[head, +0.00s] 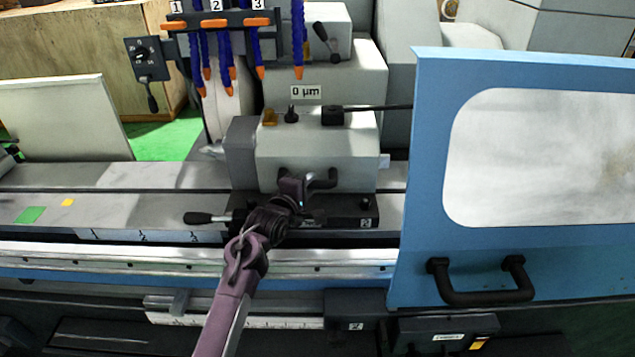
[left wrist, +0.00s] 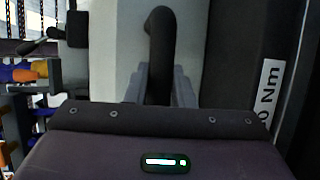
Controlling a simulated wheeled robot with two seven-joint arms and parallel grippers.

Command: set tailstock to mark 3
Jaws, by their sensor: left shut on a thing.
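The tailstock (head: 275,158) is a pale grey block on the bed, with a dark base and a "0 µm" label behind it. Its dark front handle (head: 323,184) also shows in the left wrist view (left wrist: 160,42), between the fingers. My left gripper (head: 296,186) is shut on this handle. A scale strip (head: 118,236) on the bed front carries small marks, the third near the strip's right end. The tailstock base stands to the right of these marks. A black clamp lever (head: 205,218) points left from the base. My right gripper is not in view.
A blue guard door (head: 425,205) with a window and black handle (head: 480,296) stands close on the right. Blue hoses with orange tips (head: 231,75) hang behind and above. The bed (head: 150,180) left of the tailstock is clear except for small green and yellow patches.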

